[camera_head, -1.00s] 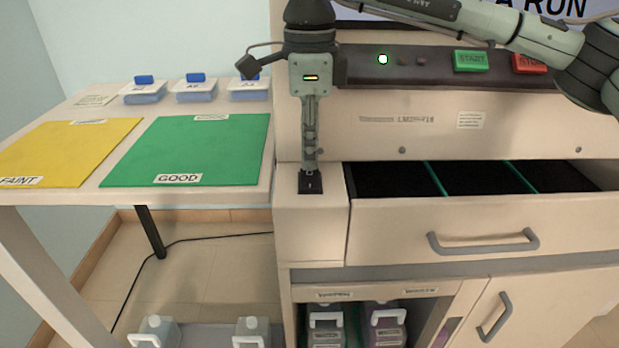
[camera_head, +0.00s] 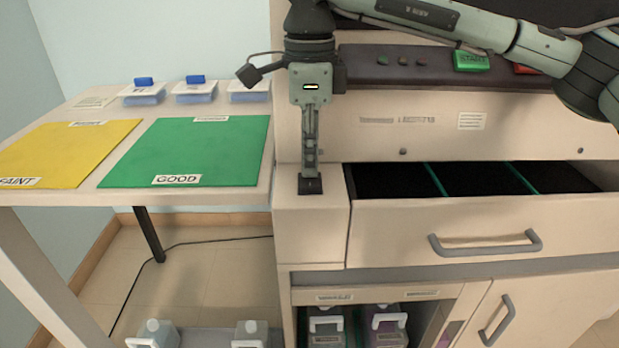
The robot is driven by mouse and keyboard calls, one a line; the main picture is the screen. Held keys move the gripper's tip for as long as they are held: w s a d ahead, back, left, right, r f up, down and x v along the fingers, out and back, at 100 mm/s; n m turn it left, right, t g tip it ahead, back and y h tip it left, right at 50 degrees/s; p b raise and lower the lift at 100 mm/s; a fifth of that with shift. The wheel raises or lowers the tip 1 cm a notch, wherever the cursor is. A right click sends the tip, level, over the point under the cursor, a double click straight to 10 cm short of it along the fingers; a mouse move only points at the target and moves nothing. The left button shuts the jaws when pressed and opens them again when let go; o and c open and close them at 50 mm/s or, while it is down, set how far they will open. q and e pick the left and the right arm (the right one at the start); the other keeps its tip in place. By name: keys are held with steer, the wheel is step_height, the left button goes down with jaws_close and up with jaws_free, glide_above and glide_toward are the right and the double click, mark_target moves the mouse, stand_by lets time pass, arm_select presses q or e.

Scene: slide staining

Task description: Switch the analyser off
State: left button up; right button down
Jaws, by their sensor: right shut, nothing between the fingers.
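The analyser (camera_head: 510,138) is a beige cabinet with a dark control panel (camera_head: 400,75) across its front. The strip of screen (camera_head: 490,12) above the panel is dark. The small lamps (camera_head: 382,59) on the panel are unlit. My right gripper (camera_head: 310,172) points straight down, shut and empty. Its fingertips are at a small black switch plate (camera_head: 311,187) on the beige ledge left of the open drawer, and they hide most of it. I cannot tell the switch's position. My left gripper is not in view.
A green START button (camera_head: 472,61) and a red button (camera_head: 524,69) sit on the panel, partly behind my right arm. An open drawer (camera_head: 480,215) juts out. A side table holds a yellow mat (camera_head: 65,150), a green mat (camera_head: 190,150) and lidded boxes (camera_head: 195,91).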

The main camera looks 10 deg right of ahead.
steer(key=shift+r+p, duration=2.15)
steer(key=shift+r, duration=1.4)
steer(key=shift+f, duration=0.1)
